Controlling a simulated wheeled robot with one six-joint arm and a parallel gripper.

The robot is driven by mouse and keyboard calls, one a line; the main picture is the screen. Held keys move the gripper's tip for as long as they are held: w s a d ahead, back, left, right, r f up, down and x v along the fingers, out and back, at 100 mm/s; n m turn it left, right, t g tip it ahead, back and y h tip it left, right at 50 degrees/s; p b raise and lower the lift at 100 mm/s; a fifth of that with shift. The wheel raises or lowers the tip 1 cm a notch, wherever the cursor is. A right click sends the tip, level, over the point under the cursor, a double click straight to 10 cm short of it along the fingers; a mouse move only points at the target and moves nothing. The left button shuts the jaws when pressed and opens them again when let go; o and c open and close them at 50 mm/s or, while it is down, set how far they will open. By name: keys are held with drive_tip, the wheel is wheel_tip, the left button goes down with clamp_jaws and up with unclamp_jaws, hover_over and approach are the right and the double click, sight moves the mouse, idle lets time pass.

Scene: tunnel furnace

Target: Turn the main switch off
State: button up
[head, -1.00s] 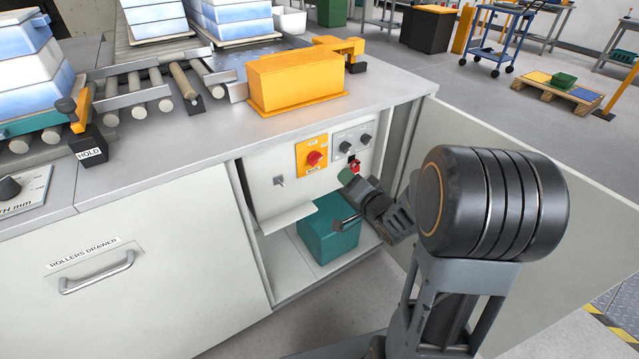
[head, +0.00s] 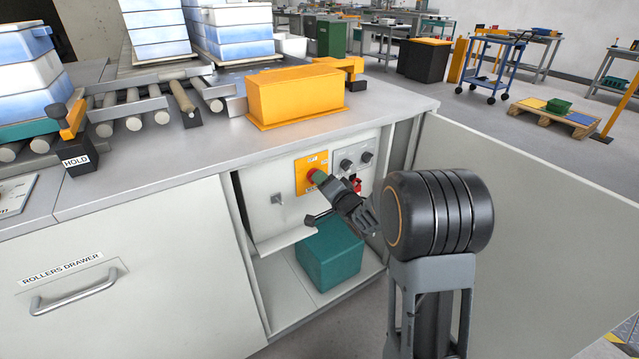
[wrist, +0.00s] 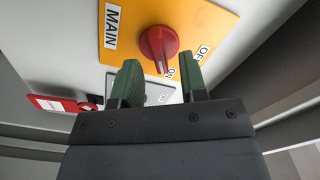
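The main switch (wrist: 158,47) is a red rotary knob on a yellow plate (wrist: 195,22) marked MAIN, with ON and OFF labels. In the head view the yellow plate (head: 312,172) is on a panel inside the open cabinet, and the red knob is partly hidden by my gripper. My gripper (wrist: 160,85) shows two green fingers spread apart with nothing between them. In the wrist view the knob's lower end is close to the gap between the fingertips. I cannot tell whether the fingers touch it. In the head view my gripper (head: 320,180) reaches the panel from the right.
A red tag or padlock (wrist: 62,104) is beside the plate, and two dark knobs (head: 356,160) are right of it. The open cabinet door (head: 540,210) is at the right. A teal box (head: 330,258) lies below the panel. An orange box (head: 295,95) is on the worktop above.

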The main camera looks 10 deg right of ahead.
drive_tip(key=shift+x, duration=0.85)
drive_tip(key=shift+c, duration=0.3)
